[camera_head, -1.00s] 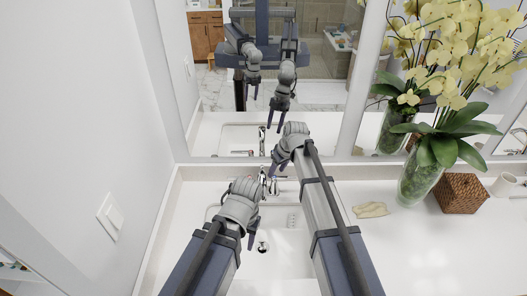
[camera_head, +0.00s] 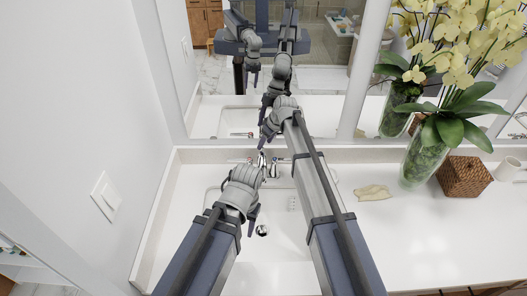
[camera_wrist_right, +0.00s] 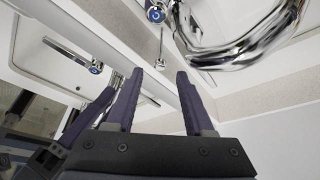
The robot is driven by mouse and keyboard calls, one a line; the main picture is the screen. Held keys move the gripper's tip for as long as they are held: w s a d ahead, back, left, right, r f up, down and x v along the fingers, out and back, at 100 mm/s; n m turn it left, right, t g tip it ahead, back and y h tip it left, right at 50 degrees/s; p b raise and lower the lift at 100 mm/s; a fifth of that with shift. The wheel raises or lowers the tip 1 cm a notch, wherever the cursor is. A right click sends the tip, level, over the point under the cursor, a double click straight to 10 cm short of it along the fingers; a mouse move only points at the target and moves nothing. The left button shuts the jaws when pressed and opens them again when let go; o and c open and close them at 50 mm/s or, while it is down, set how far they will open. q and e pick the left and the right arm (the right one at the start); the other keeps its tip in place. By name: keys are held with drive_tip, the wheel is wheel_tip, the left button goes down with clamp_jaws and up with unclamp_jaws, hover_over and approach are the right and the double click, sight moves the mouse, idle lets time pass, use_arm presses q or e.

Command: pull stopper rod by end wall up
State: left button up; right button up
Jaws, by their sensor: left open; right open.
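In the right wrist view a thin metal rod with a small round knob (camera_wrist_right: 160,62), which looks like the stopper rod, stands beside the chrome faucet spout (camera_wrist_right: 235,45). My right gripper (camera_wrist_right: 158,74) is open, with its two dark fingers on either side of the knob's line in the picture; I see no contact. In the head view my right gripper (camera_head: 264,140) is above the back of the sink, by the faucet (camera_head: 270,169), and the rod cannot be made out there. My left gripper (camera_head: 255,222) is open and empty above the basin, near the drain (camera_head: 262,230).
A mirror (camera_head: 215,115) stands behind the counter (camera_head: 420,232) and reflects my arms and the taps. A tap handle with a blue dot (camera_wrist_right: 156,13) is close to the rod. A cloth (camera_head: 373,192), a glass vase (camera_head: 422,165) and a woven box (camera_head: 464,176) stand to the right.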

sight(263, 149)
drive_tip(key=b+x, duration=0.2)
drive_tip(key=x, duration=0.1)
drive_tip(key=shift+f, duration=0.2)
clamp_jaws()
drive_tip(key=shift+r, duration=0.1)
idle(1.2)
